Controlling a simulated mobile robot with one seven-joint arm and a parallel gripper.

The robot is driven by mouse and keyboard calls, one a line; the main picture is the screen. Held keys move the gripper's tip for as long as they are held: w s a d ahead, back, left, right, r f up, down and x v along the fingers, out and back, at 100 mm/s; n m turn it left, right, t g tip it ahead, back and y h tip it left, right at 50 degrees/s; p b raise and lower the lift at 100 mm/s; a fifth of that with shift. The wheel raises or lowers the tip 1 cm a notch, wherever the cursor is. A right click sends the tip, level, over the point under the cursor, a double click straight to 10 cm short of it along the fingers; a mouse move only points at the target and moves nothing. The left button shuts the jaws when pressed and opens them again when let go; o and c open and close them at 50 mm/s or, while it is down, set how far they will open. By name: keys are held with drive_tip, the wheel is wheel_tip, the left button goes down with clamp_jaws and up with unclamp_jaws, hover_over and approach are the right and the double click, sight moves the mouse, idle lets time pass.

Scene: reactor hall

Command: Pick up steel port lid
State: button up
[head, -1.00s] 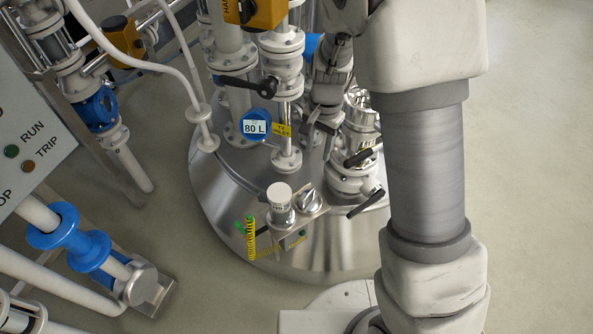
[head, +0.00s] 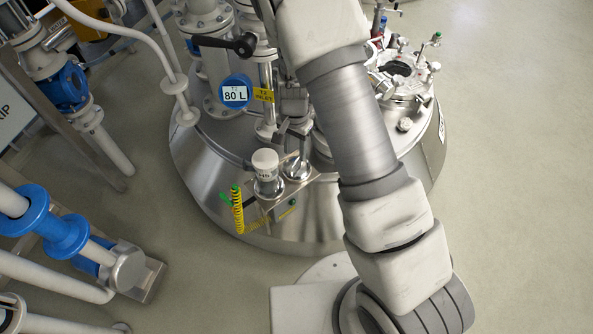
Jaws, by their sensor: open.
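My gripper (head: 294,132) hangs jaws down above the vessel top (head: 215,145), left of my forearm. Its fingers are apart and I see nothing between them. I cannot make out the steel port lid for certain. A small shiny steel piece with a cone-like top (head: 297,168) sits on a bracket in front of and below the gripper, beside a white-capped jar (head: 266,170). The gripper looks apart from both.
White pipework with a black lever (head: 240,45) and a blue 80 L gauge (head: 235,91) stands close left of the gripper. A yellow coiled hose (head: 238,213) hangs at the bracket. A clamped round hatch (head: 405,82) lies to the right. The floor at right is clear.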

sight(296, 160)
drive_tip(key=shift+w+d+f+b, duration=0.15)
drive_tip(key=shift+f+b, duration=0.55)
drive_tip(key=shift+f, duration=0.7)
drive_tip(key=shift+d+f+b, duration=0.1)
drive_tip(key=shift+f+b, duration=0.6)
drive_tip(key=shift+f, duration=0.65)
drive_tip(key=shift+c, duration=0.2)
clamp_jaws()
